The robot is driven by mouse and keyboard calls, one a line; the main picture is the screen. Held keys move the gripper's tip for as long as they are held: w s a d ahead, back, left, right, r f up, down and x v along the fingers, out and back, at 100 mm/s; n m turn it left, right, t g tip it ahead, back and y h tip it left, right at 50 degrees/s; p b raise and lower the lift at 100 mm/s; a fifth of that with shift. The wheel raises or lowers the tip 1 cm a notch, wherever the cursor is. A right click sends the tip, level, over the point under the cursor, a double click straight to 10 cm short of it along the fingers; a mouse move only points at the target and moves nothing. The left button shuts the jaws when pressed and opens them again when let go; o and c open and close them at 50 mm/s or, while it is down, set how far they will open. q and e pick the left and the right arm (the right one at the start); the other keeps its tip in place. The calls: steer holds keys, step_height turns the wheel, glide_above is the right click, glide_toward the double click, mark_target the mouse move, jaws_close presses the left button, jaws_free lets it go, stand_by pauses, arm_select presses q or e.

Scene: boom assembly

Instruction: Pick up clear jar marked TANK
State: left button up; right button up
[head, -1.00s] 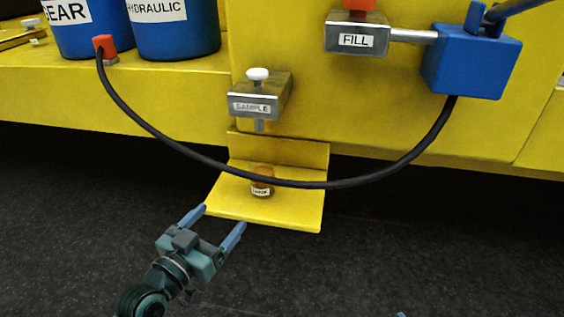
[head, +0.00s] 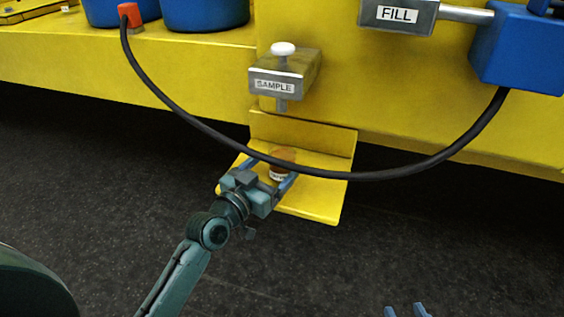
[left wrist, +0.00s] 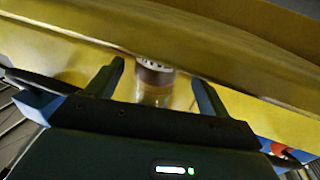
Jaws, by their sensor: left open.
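A small jar (head: 283,157) with a brownish body and a pale label stands on the yellow ledge (head: 313,205) below the SAMPLE block. The label is too small to read. My left gripper (head: 270,172) is open at the ledge, its fingers reaching along either side of the jar. In the left wrist view the jar (left wrist: 154,80) shows between the two spread fingers, with a gap on each side. My right gripper (head: 406,310) shows only as two separated blue fingertips at the bottom edge, open and empty.
A black hose (head: 385,174) sags across the front of the ledge, passing close above my left gripper. The SAMPLE block (head: 283,82) with a white knob sits above the jar. A FILL block (head: 397,14) and blue box (head: 520,50) are upper right. Dark floor lies below.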

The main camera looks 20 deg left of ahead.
mark_target(283, 161)
arm_select(q)
steer(key=x, duration=0.4)
steer(key=shift+w+d+f+b, duration=0.1)
steer(key=shift+w+d+b, duration=0.1)
steer(key=shift+b, duration=0.1)
steer(key=shift+s, duration=0.1)
steer(key=shift+c, duration=0.3)
